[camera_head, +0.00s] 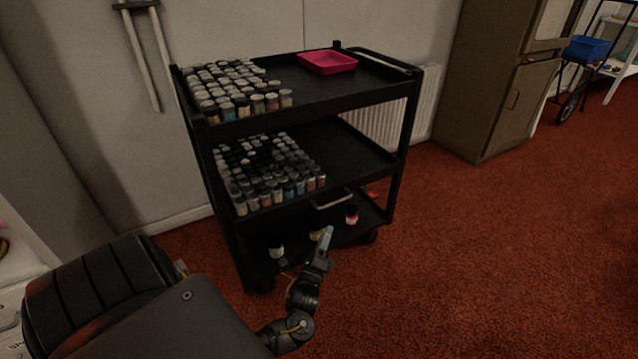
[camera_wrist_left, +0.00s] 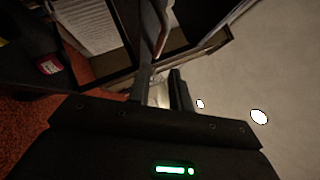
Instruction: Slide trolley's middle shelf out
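The black trolley (camera_head: 402,150) stands against the wall with three levels. Its middle shelf (camera_head: 352,152) carries rows of small jars (camera_head: 268,172) on its left part; its right part is bare. A pale metal handle (camera_head: 333,202) is on the shelf's front edge. The shelf looks in line with the trolley frame. My left gripper (camera_head: 326,238) is in front of the trolley, below the handle and apart from it. In the left wrist view its two dark fingers (camera_wrist_left: 160,85) stand apart with nothing held between them. My right gripper is not in view.
The top shelf holds more jars (camera_head: 230,90) and a pink tray (camera_head: 327,62). A few jars, one red (camera_head: 351,215), stand on the bottom shelf. A cabinet (camera_head: 490,90) stands at the right. The red carpet (camera_head: 480,260) in front and right is clear.

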